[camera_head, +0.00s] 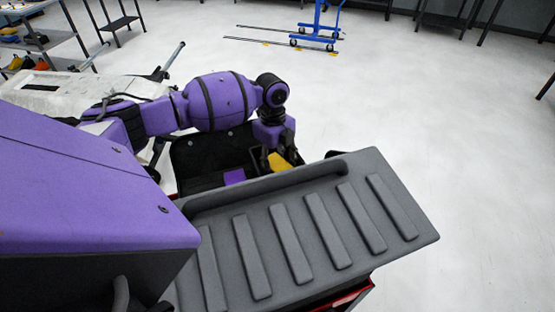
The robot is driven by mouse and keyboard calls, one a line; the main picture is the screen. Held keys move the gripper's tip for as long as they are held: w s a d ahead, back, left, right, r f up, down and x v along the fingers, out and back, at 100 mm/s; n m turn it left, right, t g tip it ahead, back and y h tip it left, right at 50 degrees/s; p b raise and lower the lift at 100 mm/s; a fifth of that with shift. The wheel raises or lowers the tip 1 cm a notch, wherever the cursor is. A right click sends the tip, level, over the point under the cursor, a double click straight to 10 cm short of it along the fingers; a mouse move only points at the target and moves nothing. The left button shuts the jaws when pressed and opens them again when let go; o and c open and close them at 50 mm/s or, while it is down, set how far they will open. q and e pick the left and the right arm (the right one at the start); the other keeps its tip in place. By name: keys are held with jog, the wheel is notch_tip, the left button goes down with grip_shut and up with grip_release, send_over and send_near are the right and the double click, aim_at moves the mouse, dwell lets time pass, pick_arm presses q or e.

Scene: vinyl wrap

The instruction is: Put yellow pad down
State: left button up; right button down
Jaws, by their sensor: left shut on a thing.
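The yellow pad (279,162) is small and shows just beyond the far edge of the grey ribbed cart top. My left gripper (272,155) points down at it and is shut on it, and its fingers hide part of the pad. The pad is at the right end of a black open tray (205,152). I cannot tell whether the pad touches the tray. A purple flat piece (234,177) lies in the tray to the left of the pad. My right gripper does not show.
The grey ribbed cart top (300,235) with a raised handle edge fills the near middle. Red parts (345,298) show under it. A white bench-like object (50,95) stands behind my left arm. A blue trolley (318,30) stands far back. The floor to the right is clear.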

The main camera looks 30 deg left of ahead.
aim_at(275, 161)
pick_arm(q)
jog(key=o, duration=0.7)
jog(key=shift+o, duration=0.2)
jog(key=shift+r, duration=0.1)
jog(key=shift+r, duration=0.2)
notch_tip(275, 161, up, 13)
jog(key=shift+w+a+f, duration=0.15)
jog(key=shift+a, duration=0.3)
jog(key=shift+b, duration=0.3)
